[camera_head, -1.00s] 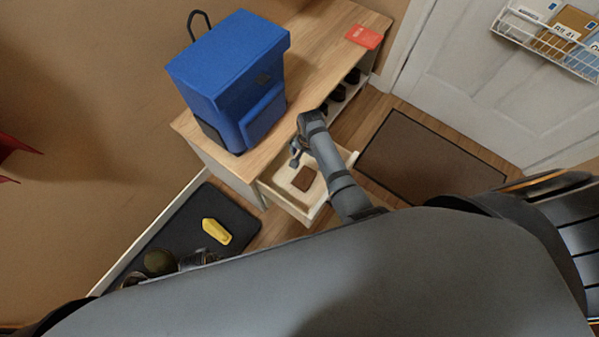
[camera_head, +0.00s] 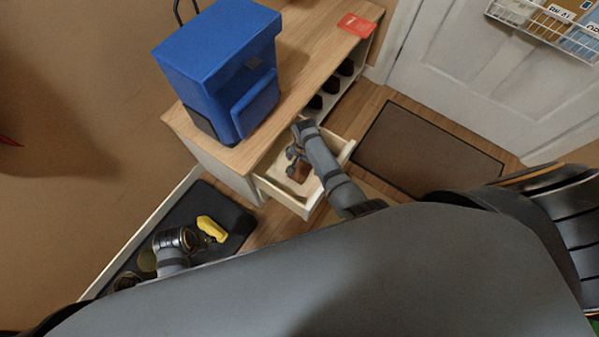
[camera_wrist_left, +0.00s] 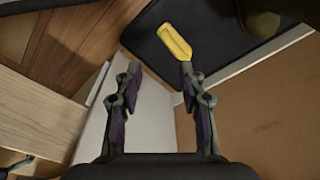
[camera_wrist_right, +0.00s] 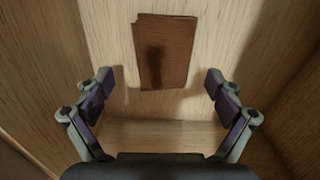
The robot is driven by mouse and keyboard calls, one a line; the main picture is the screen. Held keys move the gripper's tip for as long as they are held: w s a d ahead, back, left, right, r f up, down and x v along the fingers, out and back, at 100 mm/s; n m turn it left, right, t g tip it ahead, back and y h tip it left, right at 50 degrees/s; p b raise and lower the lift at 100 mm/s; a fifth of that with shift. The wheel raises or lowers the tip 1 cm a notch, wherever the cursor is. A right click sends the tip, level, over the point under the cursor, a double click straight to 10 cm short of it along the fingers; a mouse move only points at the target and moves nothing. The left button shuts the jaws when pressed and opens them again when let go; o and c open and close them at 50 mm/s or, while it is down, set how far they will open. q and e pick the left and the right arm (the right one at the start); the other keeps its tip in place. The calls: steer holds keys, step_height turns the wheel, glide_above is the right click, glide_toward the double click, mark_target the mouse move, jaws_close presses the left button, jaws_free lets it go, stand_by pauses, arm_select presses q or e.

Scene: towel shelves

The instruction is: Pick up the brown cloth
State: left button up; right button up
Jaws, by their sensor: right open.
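The brown cloth (camera_wrist_right: 165,50) lies flat and folded on the floor of the open drawer (camera_head: 341,157). In the head view my right arm partly covers the cloth (camera_head: 302,172). My right gripper (camera_wrist_right: 160,85) is open and empty above the drawer floor, with the cloth ahead of and between its fingers in the right wrist view, not touching them. My left gripper (camera_wrist_left: 157,72) is open and empty. In the head view my left arm is low at the left, over the dark mat.
A blue bag (camera_head: 222,65) stands on the wooden cabinet top (camera_head: 312,40), with a red card (camera_head: 357,25) behind. A yellow object (camera_head: 212,228) lies on the dark mat (camera_head: 230,207). A brown doormat (camera_head: 428,152) lies before the white door. Drawer walls surround my right gripper.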

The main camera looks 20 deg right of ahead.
steer(key=shift+w+f+b, duration=0.25)
steer(key=shift+f, duration=0.4)
steer(key=shift+w+f+b, duration=0.2)
steer(key=shift+f, duration=0.4)
steer(key=shift+d, duration=0.1)
steer(key=shift+c, duration=4.1)
arm_select(q)
steer(key=r, duration=0.2)
steer(key=w+r, duration=0.1)
steer(key=r, duration=0.1)
steer(key=shift+d, duration=0.4)
arm_select(e)
steer(key=shift+s, duration=0.1)
arm_select(q)
steer(key=shift+r, duration=0.15)
steer(key=shift+w, duration=0.1)
arm_select(e)
steer(key=shift+r, duration=0.15)
